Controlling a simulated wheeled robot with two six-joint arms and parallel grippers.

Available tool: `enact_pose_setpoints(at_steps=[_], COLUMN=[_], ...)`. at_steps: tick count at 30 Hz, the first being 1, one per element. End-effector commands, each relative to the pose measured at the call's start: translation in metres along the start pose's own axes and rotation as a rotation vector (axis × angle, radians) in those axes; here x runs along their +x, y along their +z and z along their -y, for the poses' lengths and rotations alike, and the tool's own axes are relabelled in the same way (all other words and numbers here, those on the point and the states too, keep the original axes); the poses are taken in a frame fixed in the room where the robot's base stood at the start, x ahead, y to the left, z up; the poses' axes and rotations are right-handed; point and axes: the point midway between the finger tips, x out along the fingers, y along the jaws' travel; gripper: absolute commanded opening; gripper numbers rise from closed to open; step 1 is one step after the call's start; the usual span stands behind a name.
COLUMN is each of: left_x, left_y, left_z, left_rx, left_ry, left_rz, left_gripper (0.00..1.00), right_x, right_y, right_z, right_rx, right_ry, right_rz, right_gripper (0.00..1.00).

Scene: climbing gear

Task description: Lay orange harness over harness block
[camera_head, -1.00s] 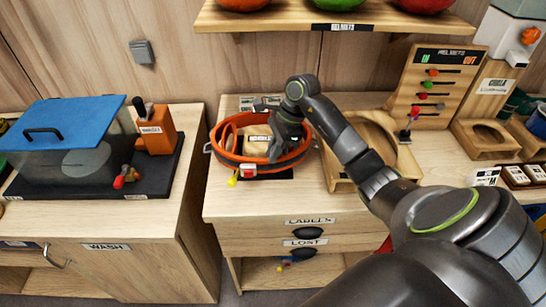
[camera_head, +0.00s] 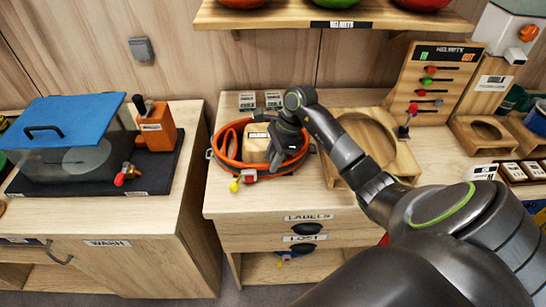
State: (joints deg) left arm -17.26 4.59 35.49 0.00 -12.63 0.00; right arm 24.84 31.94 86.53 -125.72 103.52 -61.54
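The orange harness (camera_head: 226,152) is a ring of strap with dark parts on the middle counter. It lies low around the pale wooden harness block (camera_head: 254,146), which shows inside the ring. A yellow and a red piece hang at the harness's front. My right gripper (camera_head: 277,160) reaches in from the right and points down at the ring's right side, beside the block. Its fingers are dark and small, and I cannot tell whether they still grip the strap. The gripper hides part of the ring's right side. My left gripper is not in view.
A wooden stand with a round opening (camera_head: 372,140) is close to the right of the harness, behind my arm. A wash tank with a blue lid (camera_head: 62,115) stands on the left counter. The helmet shelf (camera_head: 340,17) is above. The counter's front strip is clear.

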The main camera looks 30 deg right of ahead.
Motion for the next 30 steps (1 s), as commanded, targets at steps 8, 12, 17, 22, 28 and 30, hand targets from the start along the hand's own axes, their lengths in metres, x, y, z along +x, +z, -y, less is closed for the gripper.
enact_pose_setpoints(at_steps=[8,12,17,22,28,30], left_x=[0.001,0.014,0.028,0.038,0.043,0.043], left_y=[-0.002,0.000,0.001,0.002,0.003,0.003], left_z=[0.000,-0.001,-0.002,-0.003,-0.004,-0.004], left_rx=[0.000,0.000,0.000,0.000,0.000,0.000], left_ry=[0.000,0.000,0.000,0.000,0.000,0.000], left_rz=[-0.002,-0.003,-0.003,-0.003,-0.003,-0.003], left_gripper=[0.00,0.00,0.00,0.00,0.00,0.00], right_x=[-0.007,-0.034,-0.069,-0.100,-0.120,-0.122], right_y=[0.000,-0.002,-0.001,-0.001,0.001,0.001], right_z=[0.001,0.002,0.002,0.000,0.000,0.000], right_rx=[-0.001,-0.003,-0.002,-0.002,-0.001,-0.001], right_ry=[-0.004,-0.007,-0.007,-0.004,-0.001,0.000], right_rz=[-0.001,-0.004,-0.003,-0.003,-0.001,0.000], right_gripper=[0.35,0.35,0.35,0.35,0.35,0.35])
